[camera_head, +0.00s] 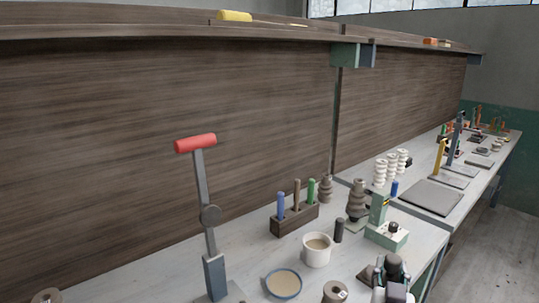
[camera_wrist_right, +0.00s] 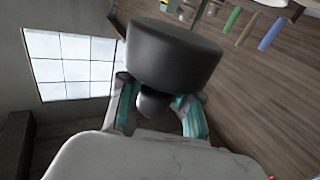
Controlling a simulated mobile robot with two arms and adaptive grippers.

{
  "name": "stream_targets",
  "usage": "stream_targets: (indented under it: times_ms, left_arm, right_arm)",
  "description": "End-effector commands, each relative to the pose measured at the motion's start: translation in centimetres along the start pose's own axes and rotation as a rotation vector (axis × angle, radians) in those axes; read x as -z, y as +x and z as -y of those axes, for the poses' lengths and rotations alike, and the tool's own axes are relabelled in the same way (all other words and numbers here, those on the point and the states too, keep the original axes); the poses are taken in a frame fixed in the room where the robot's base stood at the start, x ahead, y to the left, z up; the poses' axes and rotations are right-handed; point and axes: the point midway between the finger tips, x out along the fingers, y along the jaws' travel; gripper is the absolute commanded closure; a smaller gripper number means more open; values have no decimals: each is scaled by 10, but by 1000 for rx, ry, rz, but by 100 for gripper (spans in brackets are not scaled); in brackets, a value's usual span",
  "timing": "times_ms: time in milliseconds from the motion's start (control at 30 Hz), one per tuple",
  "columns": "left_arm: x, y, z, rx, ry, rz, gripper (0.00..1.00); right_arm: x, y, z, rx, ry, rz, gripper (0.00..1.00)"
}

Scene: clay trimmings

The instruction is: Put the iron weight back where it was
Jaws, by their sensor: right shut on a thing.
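The iron weight (camera_wrist_right: 175,52) is a dark grey, thick round block with a narrower knob. In the right wrist view my right gripper (camera_wrist_right: 155,103) is shut on the knob, with a finger on each side. In the head view my right gripper (camera_head: 394,285) is at the bottom, right of centre, over the near part of the bench. Dark rounded shapes show at its fingers there, but the weight's outline is hard to make out. My left gripper is not in view.
The pale bench (camera_head: 345,205) carries a red-handled lever press (camera_head: 208,215), a cream mug (camera_head: 317,249), a blue-rimmed bowl (camera_head: 283,284), a wooden rack (camera_head: 295,219) of coloured tools and a green device (camera_head: 386,234). A small brown spool (camera_head: 335,292) stands left of my right gripper.

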Motion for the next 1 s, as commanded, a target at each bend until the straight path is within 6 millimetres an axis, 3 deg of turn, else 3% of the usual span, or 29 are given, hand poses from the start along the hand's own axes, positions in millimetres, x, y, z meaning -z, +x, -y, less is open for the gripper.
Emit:
stream_targets:
  times_ms: [100, 300, 600, 800, 1000]
  left_arm:
    - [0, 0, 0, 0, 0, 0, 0]
    - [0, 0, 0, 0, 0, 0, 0]
    - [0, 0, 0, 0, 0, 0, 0]
    - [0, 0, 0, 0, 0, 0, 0]
    - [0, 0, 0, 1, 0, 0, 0]
  right_arm:
    - [-26, -30, 4, 79, -8, -1, 100]
    - [-59, -84, 8, 207, -4, -3, 100]
    - [-79, -153, 8, 350, 16, -5, 100]
    - [-81, -172, 8, 388, 26, -7, 100]
    - [-81, -175, 8, 395, 28, -10, 100]
